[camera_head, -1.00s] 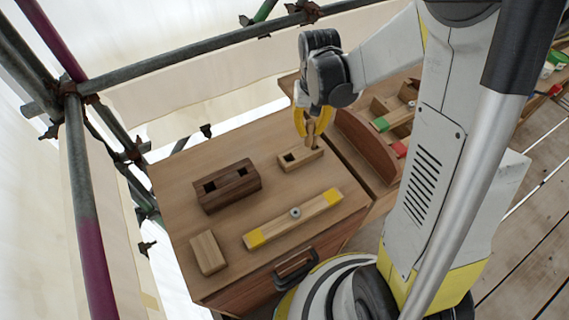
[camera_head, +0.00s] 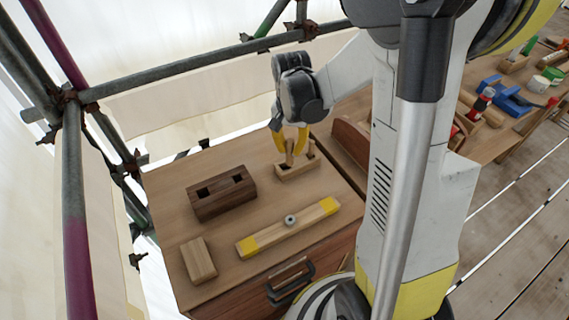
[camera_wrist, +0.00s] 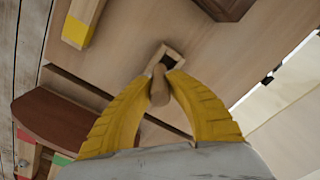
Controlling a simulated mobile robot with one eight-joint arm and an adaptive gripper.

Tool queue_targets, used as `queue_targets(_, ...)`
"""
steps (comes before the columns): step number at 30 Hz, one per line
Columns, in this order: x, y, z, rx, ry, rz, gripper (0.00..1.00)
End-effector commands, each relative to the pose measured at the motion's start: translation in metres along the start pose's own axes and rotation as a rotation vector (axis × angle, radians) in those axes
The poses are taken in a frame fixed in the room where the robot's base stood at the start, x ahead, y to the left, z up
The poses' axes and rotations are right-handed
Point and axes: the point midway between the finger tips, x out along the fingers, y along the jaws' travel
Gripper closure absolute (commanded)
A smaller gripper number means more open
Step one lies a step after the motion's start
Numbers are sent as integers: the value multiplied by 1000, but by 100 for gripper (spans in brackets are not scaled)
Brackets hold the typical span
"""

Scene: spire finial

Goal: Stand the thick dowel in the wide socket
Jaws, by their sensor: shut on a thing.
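My gripper (camera_head: 290,142) is shut on a tan wooden dowel (camera_head: 289,155) over the small light wood block (camera_head: 297,172). In the wrist view, the dowel (camera_wrist: 159,88) is between the yellow fingertips (camera_wrist: 162,80). Its far end overlaps the light block (camera_wrist: 160,52), beside a dark square socket (camera_wrist: 173,62). I cannot tell whether the dowel's end is in a socket or just above it. A dark wood block (camera_head: 224,202) with two square sockets stands to the left. Which socket is the wide one is not clear.
A light bar with yellow ends (camera_head: 270,234) and a plain wood block (camera_head: 199,261) lie nearer on the cabinet top (camera_head: 170,205). A curved brown piece (camera_head: 350,140) stands to the right. Scaffold tubes (camera_head: 185,78) run behind.

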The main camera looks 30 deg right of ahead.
Motion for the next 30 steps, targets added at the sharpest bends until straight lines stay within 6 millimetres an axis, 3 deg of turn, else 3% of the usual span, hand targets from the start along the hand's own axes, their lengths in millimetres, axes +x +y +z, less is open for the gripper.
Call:
queue_targets(7,15,-14,1,0,0,0,100)
queue_targets(14,49,-14,1,0,0,0,100)
queue_targets(25,52,-13,2,0,0,0,100)
queue_targets(26,52,-13,2,0,0,0,81)
queue_targets(27,51,-13,2,0,0,0,68)
queue_targets(28,51,-13,2,0,0,0,63)
queue_targets(30,51,-13,2,0,0,0,63)
